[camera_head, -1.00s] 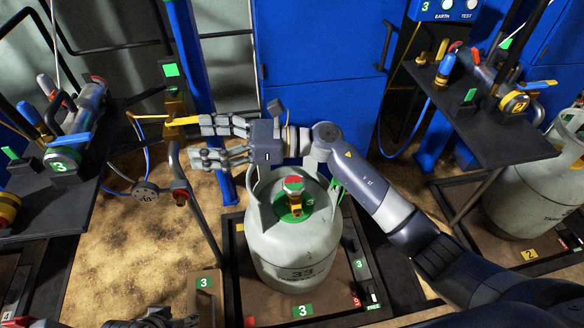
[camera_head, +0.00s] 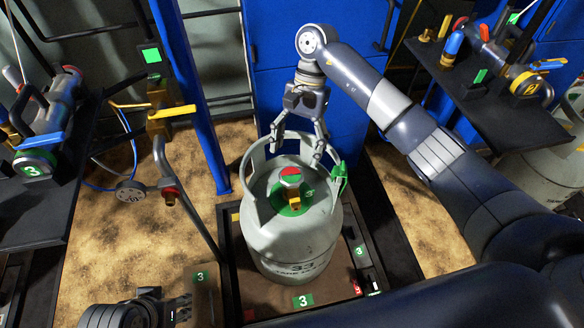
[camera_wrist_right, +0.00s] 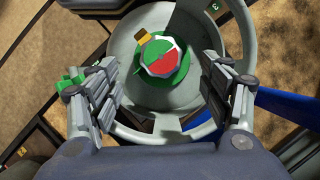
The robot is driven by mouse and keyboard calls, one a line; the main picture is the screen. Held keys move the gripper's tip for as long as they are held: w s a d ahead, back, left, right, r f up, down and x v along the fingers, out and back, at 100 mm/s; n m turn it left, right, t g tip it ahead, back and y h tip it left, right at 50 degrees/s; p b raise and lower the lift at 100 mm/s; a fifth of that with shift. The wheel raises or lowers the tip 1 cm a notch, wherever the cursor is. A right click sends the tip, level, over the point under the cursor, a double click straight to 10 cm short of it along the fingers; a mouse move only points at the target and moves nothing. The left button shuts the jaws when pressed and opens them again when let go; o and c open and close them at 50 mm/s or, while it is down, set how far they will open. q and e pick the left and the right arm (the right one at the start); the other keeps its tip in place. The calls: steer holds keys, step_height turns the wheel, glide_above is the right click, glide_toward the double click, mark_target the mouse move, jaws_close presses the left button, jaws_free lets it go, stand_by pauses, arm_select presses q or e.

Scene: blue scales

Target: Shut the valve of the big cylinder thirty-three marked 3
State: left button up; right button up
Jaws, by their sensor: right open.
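The big grey cylinder (camera_head: 290,235) marked 33 stands upright on a scale with a green 3 label (camera_head: 303,300). Its valve (camera_head: 291,178) has a red and green top, a brass outlet and a green ring below, inside the collar. The valve also shows in the right wrist view (camera_wrist_right: 163,55). My right gripper (camera_head: 300,148) points down above the collar's back edge, open and empty. In the wrist view its fingers (camera_wrist_right: 168,80) are spread on either side of the valve, apart from it. My left gripper (camera_head: 180,305) is at the bottom left, partly cut off; its fingers are unclear.
A yellow-handled valve (camera_head: 172,112) on a pipe stands left of the cylinder. A green clamp (camera_head: 340,178) sits on the collar's right side. Black shelves with fittings (camera_head: 45,190) (camera_head: 490,110) flank the space. A blue cabinet (camera_head: 285,75) stands behind.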

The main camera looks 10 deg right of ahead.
mark_target(291, 175)
steer(key=x, duration=0.6)
steer(key=shift+a+b, duration=0.15)
steer(key=shift+b, duration=0.15)
steer(key=shift+c, duration=0.4)
steer(key=c, duration=1)
